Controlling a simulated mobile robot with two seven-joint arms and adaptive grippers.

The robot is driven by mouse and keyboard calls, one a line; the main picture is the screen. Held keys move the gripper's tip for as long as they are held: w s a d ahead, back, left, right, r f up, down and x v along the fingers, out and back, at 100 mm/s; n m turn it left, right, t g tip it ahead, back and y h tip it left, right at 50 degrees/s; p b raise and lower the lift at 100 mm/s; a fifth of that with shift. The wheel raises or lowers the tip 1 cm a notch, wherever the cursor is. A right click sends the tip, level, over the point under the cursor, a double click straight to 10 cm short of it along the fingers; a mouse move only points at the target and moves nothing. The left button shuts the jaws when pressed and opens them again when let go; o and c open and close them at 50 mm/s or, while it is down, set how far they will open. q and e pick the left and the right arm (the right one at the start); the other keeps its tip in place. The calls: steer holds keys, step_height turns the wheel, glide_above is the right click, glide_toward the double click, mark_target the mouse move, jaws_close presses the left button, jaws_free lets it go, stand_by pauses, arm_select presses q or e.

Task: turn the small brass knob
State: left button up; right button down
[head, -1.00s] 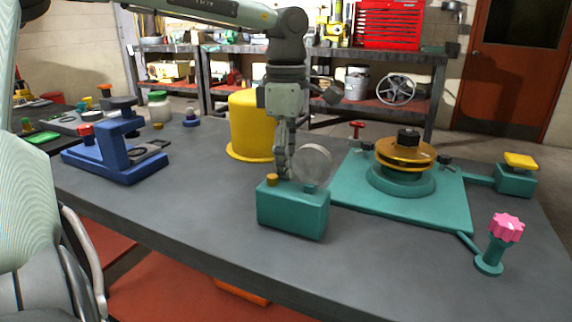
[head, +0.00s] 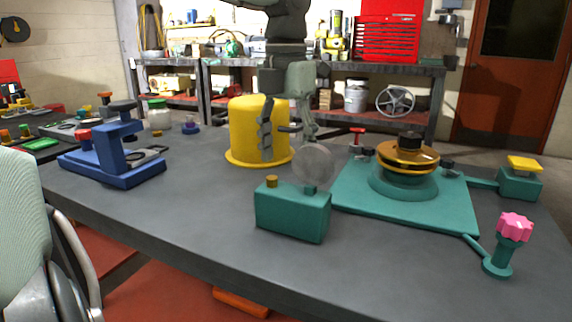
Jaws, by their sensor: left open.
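The small brass knob (head: 272,181) stands on the left part of the top of a teal box (head: 293,214) at the table's middle front. A round, clear disc (head: 313,163) stands on the right part of the same box. My left gripper (head: 290,152) is open and empty, pointing down above and behind the box, with its fingers spread in front of the yellow cylinder (head: 247,122). It is apart from the knob. My right gripper is not in view.
A teal plate (head: 350,197) with a brass wheel (head: 408,155) lies to the right. A pink star knob (head: 514,226) stands at the front right, and a blue clamp-like fixture (head: 107,160) at the left. The table's front left is clear.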

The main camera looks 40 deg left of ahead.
arm_select(q)
steer(key=shift+f+n+b, duration=1.2)
steer(key=shift+f+n, duration=0.1)
steer(key=shift+f, duration=0.2)
steer(key=shift+f, duration=0.3)
steer(key=shift+c, duration=0.6)
jaws_close()
